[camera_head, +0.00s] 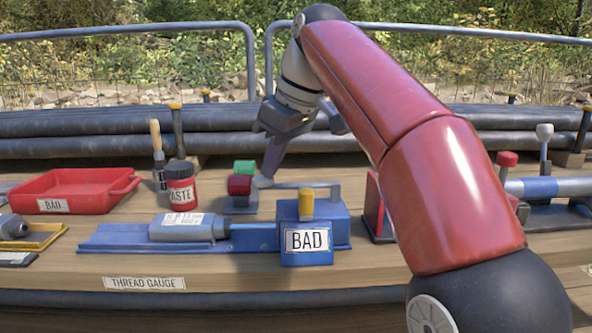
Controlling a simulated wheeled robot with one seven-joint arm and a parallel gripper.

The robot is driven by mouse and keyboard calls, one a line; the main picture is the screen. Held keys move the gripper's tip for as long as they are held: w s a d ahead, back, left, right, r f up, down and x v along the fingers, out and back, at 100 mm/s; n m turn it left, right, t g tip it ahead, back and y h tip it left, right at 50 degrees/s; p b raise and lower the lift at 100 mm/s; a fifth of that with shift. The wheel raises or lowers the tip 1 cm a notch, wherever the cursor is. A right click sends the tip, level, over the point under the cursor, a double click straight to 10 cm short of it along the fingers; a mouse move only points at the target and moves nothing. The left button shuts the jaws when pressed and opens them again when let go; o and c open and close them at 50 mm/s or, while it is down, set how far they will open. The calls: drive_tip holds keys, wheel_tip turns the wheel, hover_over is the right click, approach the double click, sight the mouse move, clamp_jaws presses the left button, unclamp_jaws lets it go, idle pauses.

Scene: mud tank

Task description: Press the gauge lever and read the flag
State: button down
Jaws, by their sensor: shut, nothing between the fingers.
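The blue thread gauge (110,240) lies along the bench, with a grey cylindrical part (185,228) on its left. Its blue box carries a yellow knob (306,204) on top and a white flag plate (307,241) reading BAD on the front. A grey lever (308,186) runs left from the upright behind the box and ends in a pale round knob (262,182). My gripper (268,172) is shut and empty, pointing down. Its fingertips are at or just above that knob; I cannot tell whether they touch.
Red and green blocks (240,184) stand just left of the lever's end. A paste jar (181,187), a brush (157,160) and a red BAD tray (75,188) are farther left. Right of my arm is another fixture with a blue-banded bar (540,188). Dark pipes (75,130) line the back.

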wheel_tip(320, 180, up, 6)
drive_tip(key=p, duration=0.6)
drive_tip(key=shift+f, duration=0.1)
wheel_tip(320, 180, up, 5)
drive_tip(key=shift+r, duration=0.1)
idle(0.3)
